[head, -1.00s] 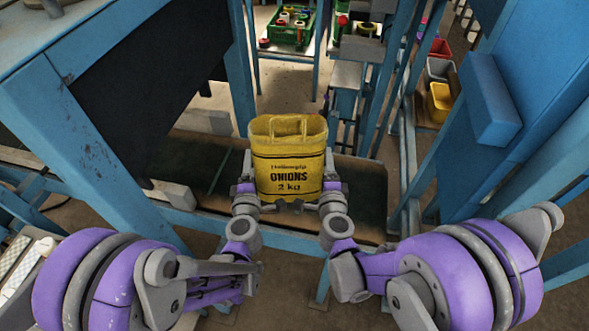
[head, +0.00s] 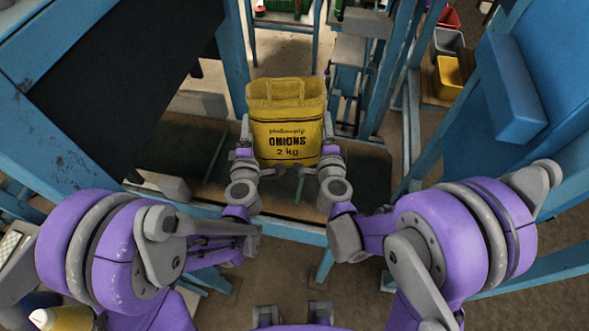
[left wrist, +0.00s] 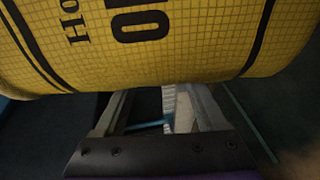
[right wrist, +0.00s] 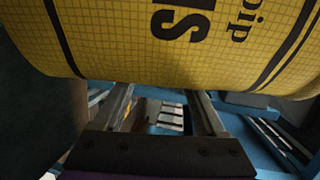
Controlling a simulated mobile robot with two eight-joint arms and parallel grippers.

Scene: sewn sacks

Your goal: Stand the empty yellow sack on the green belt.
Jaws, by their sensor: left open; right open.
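The yellow sack (head: 285,122), printed "ONIONS 2 kg", looks upright with its mouth up and a handle loop at the rim. It stands over the dark green belt (head: 190,157). Its foot is partly hidden by my wrists, so I cannot tell if it touches the belt. My left gripper (head: 243,132) is open at the sack's left side, and my right gripper (head: 330,132) is open at its right side. In the left wrist view the sack (left wrist: 190,40) lies across the parted fingertips. The right wrist view shows the sack (right wrist: 130,45) likewise. Contact is unclear.
A blue frame (head: 236,50) rises behind the belt on the left, beside a dark panel (head: 125,85). A blue structure (head: 512,85) stands at the right. A yellow bin (head: 449,75) sits at the back right. Bare belt (head: 365,170) shows right of the sack.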

